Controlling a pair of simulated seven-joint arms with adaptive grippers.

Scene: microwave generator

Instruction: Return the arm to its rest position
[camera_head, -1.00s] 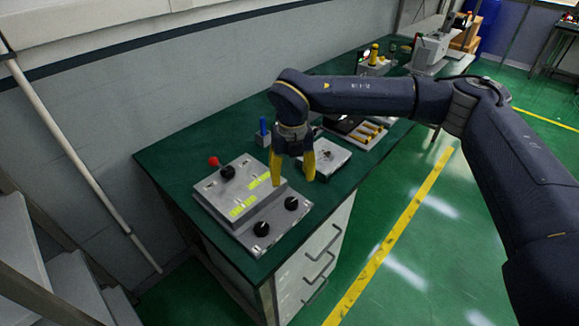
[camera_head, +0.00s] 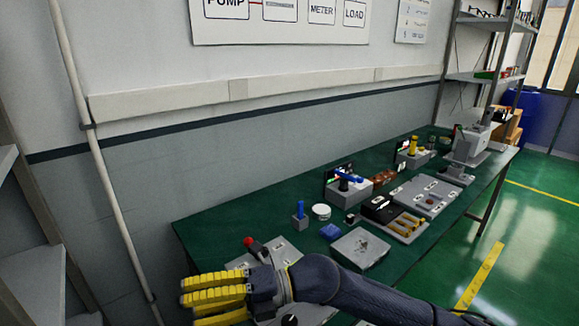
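My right gripper (camera_head: 215,297) is at the lower left of the head view, its arm reaching in from the lower right. Its yellow fingers point left, spread a little apart, with nothing seen between them. The gripper and forearm cover much of the grey control box (camera_head: 290,246) at the near end of the green bench. The box's red-knobbed lever (camera_head: 249,241) shows just above the gripper. I cannot tell whether the gripper touches the box. My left gripper is not in view.
The green bench (camera_head: 205,226) runs back to the right along the wall. It carries a grey plate (camera_head: 360,249), a blue-topped block (camera_head: 299,215), a white round container (camera_head: 321,211) and a tray with yellow rods (camera_head: 408,225). A pipe (camera_head: 95,160) and shelves (camera_head: 35,265) stand left.

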